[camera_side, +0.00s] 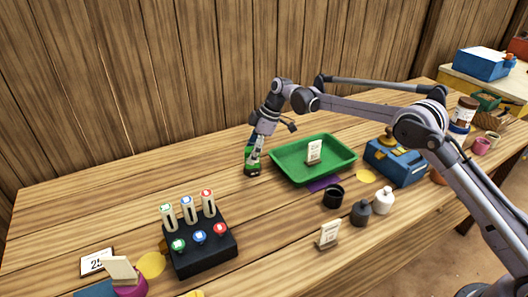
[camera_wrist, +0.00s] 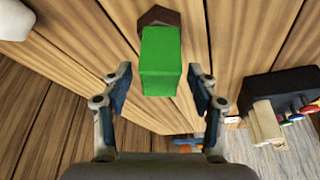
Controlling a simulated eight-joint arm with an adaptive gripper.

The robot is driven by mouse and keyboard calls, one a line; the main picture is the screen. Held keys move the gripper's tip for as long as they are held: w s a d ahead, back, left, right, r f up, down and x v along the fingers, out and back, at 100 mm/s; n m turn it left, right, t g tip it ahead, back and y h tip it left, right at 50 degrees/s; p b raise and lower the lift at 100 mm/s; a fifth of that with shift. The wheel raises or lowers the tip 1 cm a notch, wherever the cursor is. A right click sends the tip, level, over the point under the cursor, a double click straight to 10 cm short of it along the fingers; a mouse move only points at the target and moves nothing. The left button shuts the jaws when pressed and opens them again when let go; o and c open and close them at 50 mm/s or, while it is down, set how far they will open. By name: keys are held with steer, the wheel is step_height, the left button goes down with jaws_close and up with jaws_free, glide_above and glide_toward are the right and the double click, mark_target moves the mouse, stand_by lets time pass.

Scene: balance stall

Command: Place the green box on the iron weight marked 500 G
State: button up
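The green box (camera_side: 250,155) is upright beside the green tray in the side view, below my gripper (camera_side: 257,140). A dark brown weight (camera_side: 252,172) shows at its foot, and the box appears to stand on it. In the wrist view the green box (camera_wrist: 161,62) lies between and beyond the fingertips of my gripper (camera_wrist: 160,84), with a gap on each side. The brown, many-sided weight (camera_wrist: 158,17) shows past the box's far end. My gripper is open. No marking on the weight can be read.
The green tray (camera_side: 282,161) with a card stands just right of the box. A black rack (camera_side: 205,257) with several white sticks is at the front left. A black cup (camera_side: 333,196), small bottles and a blue scale (camera_side: 397,162) stand right.

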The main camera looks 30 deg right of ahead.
steer(key=s+d+r+m+t+h, duration=0.15)
steer(key=s+d+r, duration=0.3)
steer(key=r, duration=0.45)
steer(key=s+d+r+m, duration=0.25)
steer(key=s+r, duration=0.25)
steer(key=r, duration=0.4)
steer(key=s+d+r+m+t+h, duration=0.1)
steer(key=s+d+m, duration=0.2)
steer(key=s, duration=0.7)
steer(key=s+d+m+t+h, duration=0.1)
steer(key=s+d+m, duration=0.2)
steer(key=s, duration=0.6)
steer(key=s+d+f+m+t, duration=0.2)
steer(key=s+f+m, duration=0.1)
steer(key=s+f, duration=0.4)
steer(key=s, duration=0.3)
steer(key=shift+s+m+h, duration=0.15)
steer(key=shift+m+h, duration=0.15)
steer(key=shift+h, duration=0.05)
